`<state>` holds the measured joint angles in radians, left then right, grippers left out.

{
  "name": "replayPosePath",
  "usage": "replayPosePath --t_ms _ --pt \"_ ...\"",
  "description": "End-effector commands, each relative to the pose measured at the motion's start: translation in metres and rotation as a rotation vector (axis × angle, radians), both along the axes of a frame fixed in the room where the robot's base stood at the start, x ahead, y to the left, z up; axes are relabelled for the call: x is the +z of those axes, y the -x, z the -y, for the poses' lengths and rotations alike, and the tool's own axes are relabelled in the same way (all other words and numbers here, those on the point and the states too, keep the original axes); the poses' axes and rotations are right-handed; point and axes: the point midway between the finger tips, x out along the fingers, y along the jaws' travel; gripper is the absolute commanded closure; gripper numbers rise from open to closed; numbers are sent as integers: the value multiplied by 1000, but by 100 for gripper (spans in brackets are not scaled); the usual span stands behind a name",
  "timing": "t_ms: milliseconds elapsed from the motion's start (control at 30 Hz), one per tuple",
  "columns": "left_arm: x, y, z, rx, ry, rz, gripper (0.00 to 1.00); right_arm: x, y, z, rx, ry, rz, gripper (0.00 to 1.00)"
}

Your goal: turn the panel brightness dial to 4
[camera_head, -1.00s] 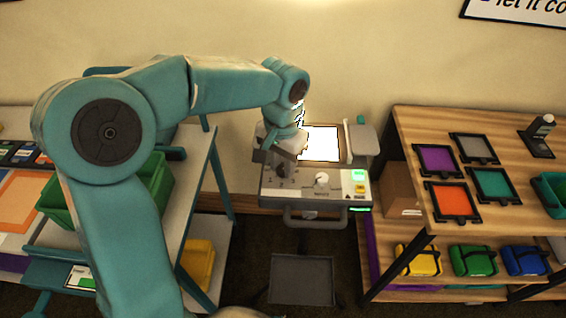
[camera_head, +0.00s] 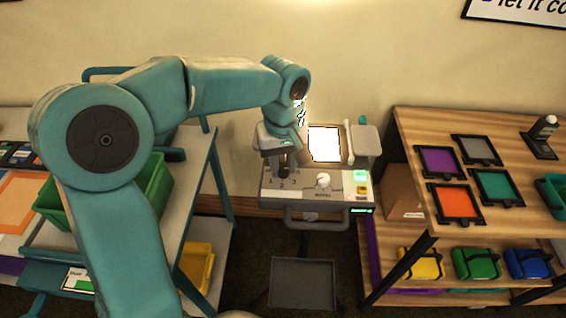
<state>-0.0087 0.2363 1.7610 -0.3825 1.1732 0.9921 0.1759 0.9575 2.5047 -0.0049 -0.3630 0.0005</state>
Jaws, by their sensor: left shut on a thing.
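The grey control console (camera_head: 340,198) stands in the middle, with a bright white lit panel (camera_head: 324,143) behind its face. My left gripper (camera_head: 284,166) points down at the console's left part and is shut on a dark dial (camera_head: 284,173). The gripper hides most of the dial, so I cannot read its setting. The numerals 1, 2 and 3 show on the console just in front of it. A white knob (camera_head: 323,180) sits to the right, apart from the gripper. My right gripper is not in view.
A green light (camera_head: 360,176) and a yellow button (camera_head: 362,190) are at the console's right. A wooden shelf (camera_head: 415,125) with coloured framed panels stands right. A green bin (camera_head: 157,185) is on the left shelf, behind my arm. A handle bar (camera_head: 315,224) runs along the console front.

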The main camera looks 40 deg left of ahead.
Motion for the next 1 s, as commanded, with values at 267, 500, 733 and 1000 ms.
replayPosePath --t_ms 267,500,733,1000 --pt "-2 2 2 78 3 -10 100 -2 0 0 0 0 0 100" --pt "-2 2 2 93 3 -11 100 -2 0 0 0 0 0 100" --pt "-2 2 2 93 4 -12 100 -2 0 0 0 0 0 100" --pt "-1 1 1 92 3 -6 45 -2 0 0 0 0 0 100"
